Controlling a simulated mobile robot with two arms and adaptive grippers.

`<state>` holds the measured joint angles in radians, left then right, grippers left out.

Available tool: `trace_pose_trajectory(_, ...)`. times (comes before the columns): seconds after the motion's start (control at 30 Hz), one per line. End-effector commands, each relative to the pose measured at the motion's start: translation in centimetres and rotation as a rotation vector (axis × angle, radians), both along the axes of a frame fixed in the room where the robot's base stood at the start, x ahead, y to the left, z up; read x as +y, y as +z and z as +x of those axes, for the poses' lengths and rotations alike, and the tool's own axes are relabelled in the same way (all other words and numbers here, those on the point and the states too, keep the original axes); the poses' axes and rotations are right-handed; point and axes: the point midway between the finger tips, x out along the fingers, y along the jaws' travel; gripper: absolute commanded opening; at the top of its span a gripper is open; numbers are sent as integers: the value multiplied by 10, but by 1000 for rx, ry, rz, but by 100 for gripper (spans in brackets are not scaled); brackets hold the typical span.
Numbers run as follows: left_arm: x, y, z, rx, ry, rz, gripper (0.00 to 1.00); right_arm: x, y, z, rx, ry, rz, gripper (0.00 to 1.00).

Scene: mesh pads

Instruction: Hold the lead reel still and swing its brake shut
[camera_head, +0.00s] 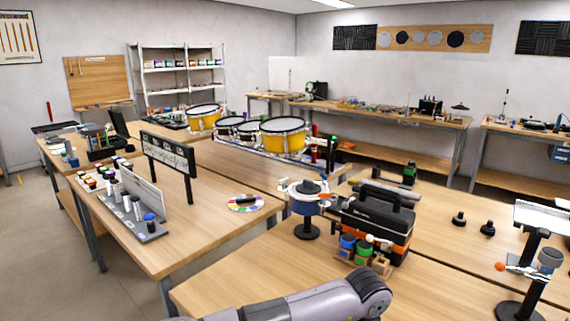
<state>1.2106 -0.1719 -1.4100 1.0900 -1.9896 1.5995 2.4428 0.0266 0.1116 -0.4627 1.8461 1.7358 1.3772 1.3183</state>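Neither gripper shows, and nothing of mine touches the reel.
A black and orange toolbox (375,218) stands close right of the reel, with blue and green spools (363,250) before it. Another black stand (522,308) is at the right edge. Two black knobs (487,229) lie between. The table left of the reel's stand is clear.

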Motion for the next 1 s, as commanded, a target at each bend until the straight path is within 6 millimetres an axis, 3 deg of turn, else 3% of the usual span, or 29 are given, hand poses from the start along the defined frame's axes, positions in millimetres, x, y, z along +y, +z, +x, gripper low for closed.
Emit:
trace_pose_trajectory(0.33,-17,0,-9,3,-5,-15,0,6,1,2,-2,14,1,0)
trace_pose_trajectory(1.0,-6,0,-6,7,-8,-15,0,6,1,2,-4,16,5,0)
